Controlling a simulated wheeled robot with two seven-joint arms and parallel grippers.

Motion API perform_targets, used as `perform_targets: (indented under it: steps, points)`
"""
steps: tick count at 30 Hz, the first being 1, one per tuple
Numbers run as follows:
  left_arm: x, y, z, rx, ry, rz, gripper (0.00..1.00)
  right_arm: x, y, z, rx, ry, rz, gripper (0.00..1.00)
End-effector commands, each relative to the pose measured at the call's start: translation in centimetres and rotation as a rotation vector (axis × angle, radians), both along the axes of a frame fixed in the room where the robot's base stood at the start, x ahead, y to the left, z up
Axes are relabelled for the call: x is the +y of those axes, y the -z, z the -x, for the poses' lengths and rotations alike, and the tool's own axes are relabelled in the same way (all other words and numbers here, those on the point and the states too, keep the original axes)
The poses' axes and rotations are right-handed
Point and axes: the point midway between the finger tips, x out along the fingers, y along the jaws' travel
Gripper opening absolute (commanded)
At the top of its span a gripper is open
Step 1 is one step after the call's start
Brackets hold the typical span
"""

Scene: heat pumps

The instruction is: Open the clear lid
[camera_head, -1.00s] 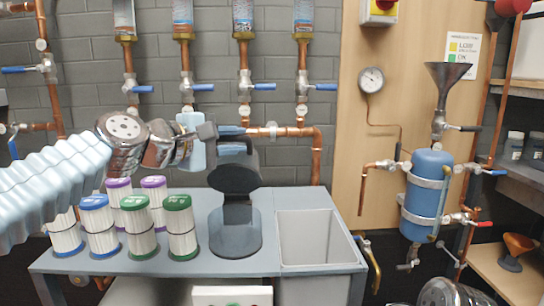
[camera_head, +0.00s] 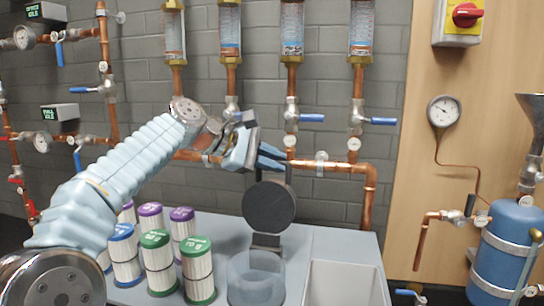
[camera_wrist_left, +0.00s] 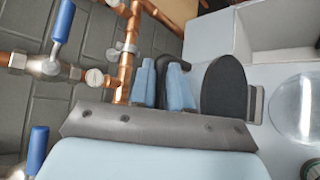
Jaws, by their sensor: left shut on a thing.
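A clear, round see-through cover (camera_head: 256,278) sits low on the grey bench, below a dark round disc (camera_head: 269,207) that stands raised on its holder. In the left wrist view the clear cover (camera_wrist_left: 302,108) is at the right edge, and the disc (camera_wrist_left: 222,86) stands on edge beside the fingers. My left gripper (camera_head: 262,157) is above and behind the disc. Its two blue fingers (camera_wrist_left: 162,84) are closed around a dark handle (camera_wrist_left: 168,68), whose grip is partly hidden. The gripper is apart from the clear cover. My right gripper is out of view.
Several filter cartridges (camera_head: 157,262) stand left of the clear cover. An open grey bin (camera_head: 343,285) is to its right. Copper pipes with blue-handled valves (camera_head: 312,118) run along the wall close behind my gripper.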

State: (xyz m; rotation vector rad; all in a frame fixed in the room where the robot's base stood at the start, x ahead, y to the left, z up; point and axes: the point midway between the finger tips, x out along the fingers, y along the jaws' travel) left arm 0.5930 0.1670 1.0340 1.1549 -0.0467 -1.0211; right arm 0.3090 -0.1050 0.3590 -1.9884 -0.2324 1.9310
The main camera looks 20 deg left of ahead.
Motion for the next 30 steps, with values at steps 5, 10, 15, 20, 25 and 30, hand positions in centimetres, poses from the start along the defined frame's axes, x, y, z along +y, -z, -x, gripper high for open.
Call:
perform_targets:
  steps: [5, 10, 15, 20, 25, 30]
  points:
    - [-0.85, 1.24, -0.36, 0.067, 0.024, -0.001, 0.00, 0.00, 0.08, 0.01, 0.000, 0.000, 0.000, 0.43]
    - [-0.86, 1.32, -0.48, 0.081, 0.025, 0.000, 0.00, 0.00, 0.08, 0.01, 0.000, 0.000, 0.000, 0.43]
    - [-0.87, 1.34, -0.49, 0.082, 0.025, 0.000, 0.00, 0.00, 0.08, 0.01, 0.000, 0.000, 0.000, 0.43]
    - [-0.89, 1.34, -0.49, 0.081, 0.025, 0.000, 0.19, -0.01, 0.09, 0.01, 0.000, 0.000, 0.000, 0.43]
    - [-0.81, 1.30, -0.52, 0.079, 0.024, 0.000, 0.40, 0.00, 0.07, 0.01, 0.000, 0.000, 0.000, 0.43]
    - [-0.65, 1.18, -0.56, 0.076, 0.020, -0.002, 0.40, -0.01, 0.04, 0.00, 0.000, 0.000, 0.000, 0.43]
